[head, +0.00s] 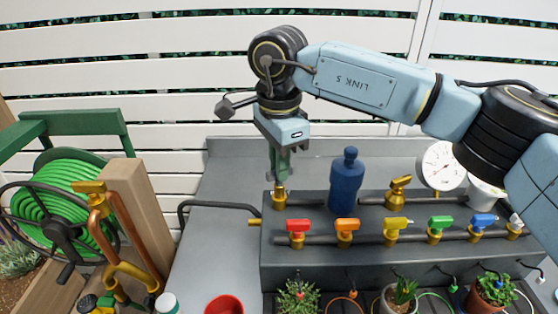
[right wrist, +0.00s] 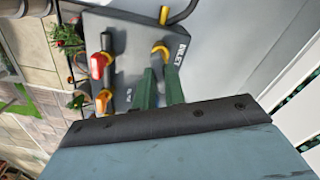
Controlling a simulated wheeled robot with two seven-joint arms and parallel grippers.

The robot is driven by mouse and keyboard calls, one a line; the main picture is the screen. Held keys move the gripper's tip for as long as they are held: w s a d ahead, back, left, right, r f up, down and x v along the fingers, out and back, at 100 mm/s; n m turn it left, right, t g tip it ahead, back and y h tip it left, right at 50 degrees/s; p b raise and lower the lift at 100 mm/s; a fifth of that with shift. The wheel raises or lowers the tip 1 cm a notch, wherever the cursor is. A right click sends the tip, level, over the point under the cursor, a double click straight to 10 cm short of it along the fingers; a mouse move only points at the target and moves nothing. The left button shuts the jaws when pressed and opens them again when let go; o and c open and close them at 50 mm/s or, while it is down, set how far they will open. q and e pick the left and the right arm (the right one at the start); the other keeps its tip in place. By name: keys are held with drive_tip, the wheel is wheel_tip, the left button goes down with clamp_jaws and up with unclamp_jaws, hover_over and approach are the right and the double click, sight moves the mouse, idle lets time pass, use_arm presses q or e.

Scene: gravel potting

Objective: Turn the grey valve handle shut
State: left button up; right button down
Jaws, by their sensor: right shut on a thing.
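The brass inlet valve (head: 279,199) stands at the left end of the grey manifold box (head: 330,258). My right gripper (head: 279,176) reaches down onto it from above, with its green fingers shut on the valve's grey handle. The fingers hide most of the handle, so its angle is hard to tell. In the right wrist view the brass valve (right wrist: 161,50) shows just beyond the two fingertips (right wrist: 162,78), beside the printed inlet label (right wrist: 180,54). My left gripper is not in view.
A blue bottle-shaped cylinder (head: 346,182) stands close right of the gripper. A row of coloured valves, starting with a red one (head: 298,226), runs along the front. A gauge (head: 440,165) is at the right. A green hose reel (head: 60,205) and copper pipes (head: 100,230) stand left.

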drive_tip(key=m, duration=0.4)
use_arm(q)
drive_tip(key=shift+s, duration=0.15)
use_arm(e)
drive_tip(key=shift+m, duration=0.6)
drive_tip(key=shift+d, duration=0.1)
drive_tip(key=c, duration=1.5)
unclamp_jaws()
drive_tip(key=shift+o, duration=0.2)
drive_tip(key=shift+r, duration=0.1)
